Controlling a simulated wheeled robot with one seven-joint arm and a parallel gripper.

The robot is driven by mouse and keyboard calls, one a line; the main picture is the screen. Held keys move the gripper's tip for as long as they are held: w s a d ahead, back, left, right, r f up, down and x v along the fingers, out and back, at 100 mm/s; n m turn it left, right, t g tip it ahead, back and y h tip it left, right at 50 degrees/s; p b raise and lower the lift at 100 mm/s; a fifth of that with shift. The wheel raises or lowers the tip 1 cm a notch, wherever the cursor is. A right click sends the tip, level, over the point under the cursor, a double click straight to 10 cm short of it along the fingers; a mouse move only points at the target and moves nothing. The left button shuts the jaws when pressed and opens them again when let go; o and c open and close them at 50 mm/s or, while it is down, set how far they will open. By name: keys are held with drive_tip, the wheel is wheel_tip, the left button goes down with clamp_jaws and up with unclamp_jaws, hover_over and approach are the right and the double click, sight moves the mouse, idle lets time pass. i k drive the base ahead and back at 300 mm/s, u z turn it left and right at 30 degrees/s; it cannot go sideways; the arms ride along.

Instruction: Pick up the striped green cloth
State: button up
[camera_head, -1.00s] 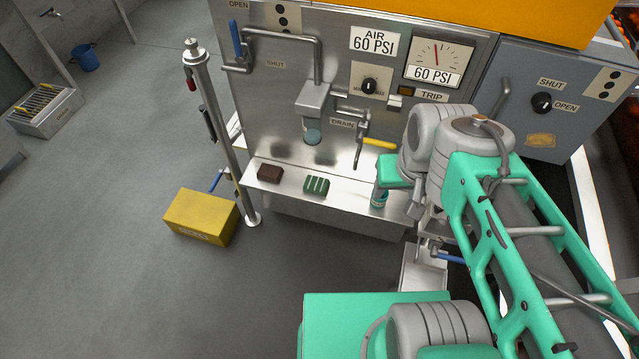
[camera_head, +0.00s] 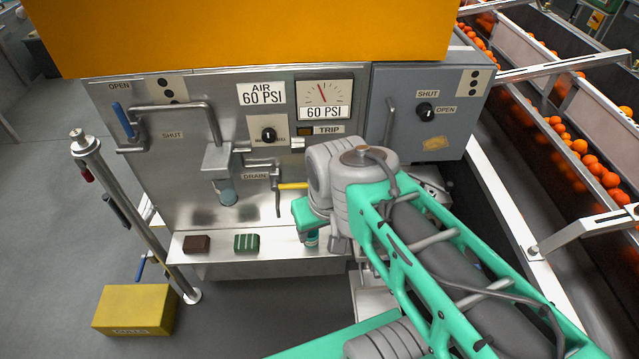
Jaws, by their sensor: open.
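The striped green cloth (camera_head: 246,242) is a small folded dark green block with pale stripes. It lies on the steel ledge (camera_head: 215,269) at the foot of the machine panel, left of my arm (camera_head: 420,240). Nothing touches it or covers it in this view. My arm reaches in from the lower right toward the panel, and its far joints are right of the cloth. My gripper cannot be made out; the arm's own joints hide that end.
A brown block (camera_head: 197,244) lies left of the cloth. A drain valve with a yellow handle (camera_head: 292,186) hangs above the ledge. A steel post (camera_head: 130,205) and yellow box (camera_head: 134,310) stand left.

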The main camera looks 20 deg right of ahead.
sight(246, 242)
drive_tip(key=u, duration=1.95)
drive_tip(key=i, duration=1.2)
drive_tip(key=z, duration=0.85)
